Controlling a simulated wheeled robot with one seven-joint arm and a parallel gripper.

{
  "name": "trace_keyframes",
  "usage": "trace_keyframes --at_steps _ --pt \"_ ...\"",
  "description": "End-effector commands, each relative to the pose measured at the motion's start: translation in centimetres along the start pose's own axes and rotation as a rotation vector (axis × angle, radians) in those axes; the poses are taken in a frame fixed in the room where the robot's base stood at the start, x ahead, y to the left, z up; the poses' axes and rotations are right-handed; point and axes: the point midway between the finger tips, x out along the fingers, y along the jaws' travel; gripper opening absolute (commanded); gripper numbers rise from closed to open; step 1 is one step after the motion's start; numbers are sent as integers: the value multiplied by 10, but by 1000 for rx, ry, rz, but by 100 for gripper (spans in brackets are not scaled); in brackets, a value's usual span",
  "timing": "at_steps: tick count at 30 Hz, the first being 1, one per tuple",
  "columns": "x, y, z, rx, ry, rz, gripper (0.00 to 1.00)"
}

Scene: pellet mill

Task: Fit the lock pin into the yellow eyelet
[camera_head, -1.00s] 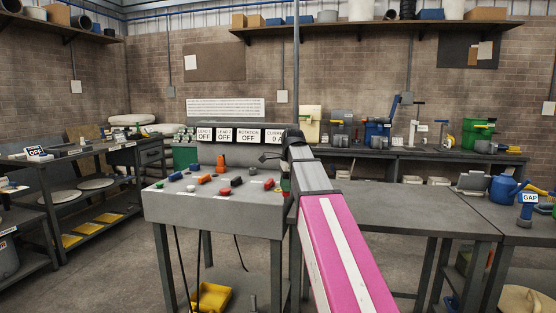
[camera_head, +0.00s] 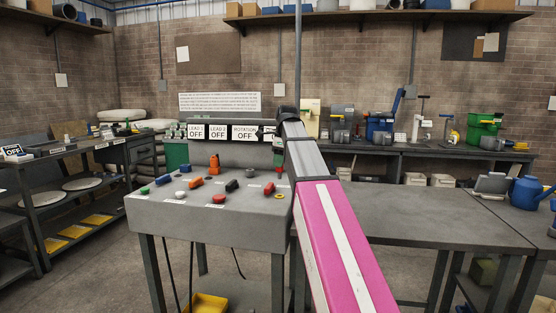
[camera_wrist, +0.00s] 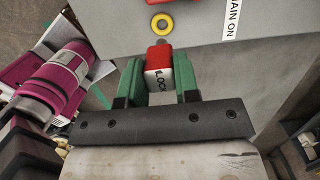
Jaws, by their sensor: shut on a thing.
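The lock pin (camera_wrist: 159,68) has a red top and a white side marked LOCK. In the wrist view my gripper (camera_wrist: 158,80) is shut on it, with one green finger on each side. The yellow eyelet (camera_wrist: 162,23) is a small ring on the grey console face, just beyond the pin's red end. The pin looks apart from the ring, though the depth between them is hard to judge. The eyelet also shows in the head view (camera_head: 279,196), near the console's right edge.
The grey console (camera_head: 205,228) carries several coloured controls and OFF displays. A MAIN ON label (camera_wrist: 231,18) sits right of the eyelet, and a red part (camera_wrist: 157,2) lies above it. A bare table (camera_head: 410,215) stands to the right.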

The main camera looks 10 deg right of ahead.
Motion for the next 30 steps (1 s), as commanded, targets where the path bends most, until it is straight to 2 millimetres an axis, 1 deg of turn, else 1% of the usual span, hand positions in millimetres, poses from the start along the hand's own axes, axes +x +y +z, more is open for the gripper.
trace_keyframes --at_steps 14,20,30 --pt "2 0 0 0 0 0 0" --pt "8 0 -1 0 0 1 0" --pt "26 0 -4 0 0 0 0"
